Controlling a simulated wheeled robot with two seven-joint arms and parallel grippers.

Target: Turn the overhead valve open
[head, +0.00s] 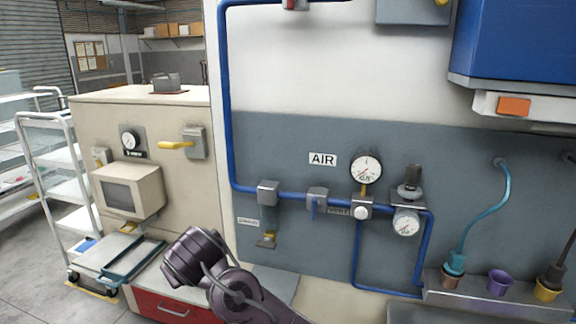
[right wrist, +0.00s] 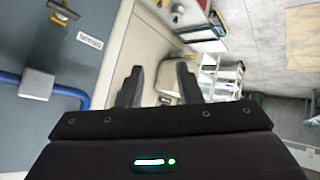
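A small part of a valve with a red piece (head: 295,4) shows on the blue pipe at the top edge of the head view; the rest is cut off, so its setting cannot be told. My right gripper (right wrist: 160,68) is open in the right wrist view, its two dark fingers apart with nothing between them. The wall with the blue pipe (right wrist: 70,90) and the drain label lies to its left there. A dark arm link of mine (head: 235,285) rises from the bottom of the head view; no fingertips show on it. My left gripper is not in view.
The AIR gauge (head: 366,169), pipe fittings and a regulator (head: 406,222) sit on the grey wall panel. A blue box (head: 515,45) juts out at upper right. A beige cabinet (head: 155,115) with a yellow-handled lever and a white cart (head: 50,165) stand left.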

